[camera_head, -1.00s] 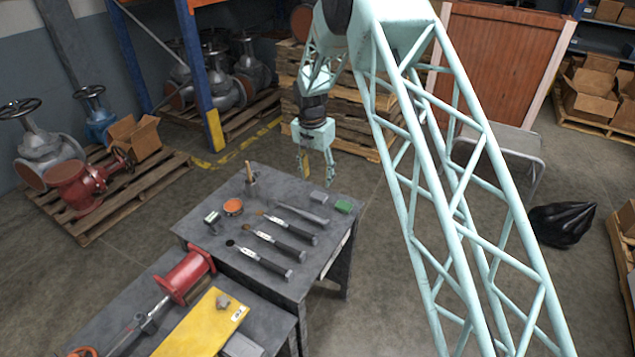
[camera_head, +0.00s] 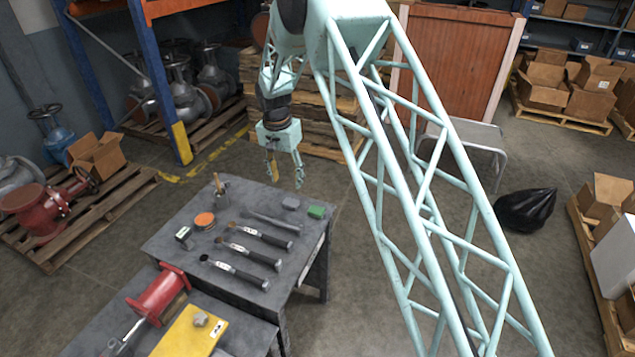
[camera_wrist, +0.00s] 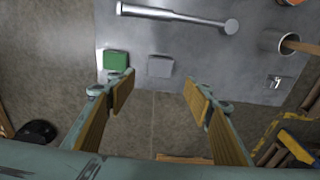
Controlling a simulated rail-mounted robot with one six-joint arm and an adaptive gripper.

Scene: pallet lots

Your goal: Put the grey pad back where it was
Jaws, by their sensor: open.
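The grey pad (camera_head: 291,203) lies on the dark work table (camera_head: 166,238) near its far right corner, just left of a green pad (camera_head: 316,212). In the wrist view the grey pad (camera_wrist: 160,66) lies by the table's edge, to the right of the green pad (camera_wrist: 116,60). My gripper (camera_head: 286,183) is open and empty, hanging above the table's far edge. In the wrist view its fingertips (camera_wrist: 160,82) stand apart on either side of the grey pad, and the left fingertip overlaps the green pad's edge. I cannot tell its exact height above the table.
A metal bar tool (camera_head: 270,218) lies beside the pads, with several black-handled brushes (camera_head: 262,236) nearer. A nearer table carries a red spool (camera_head: 158,293) and yellow plate (camera_head: 188,332).

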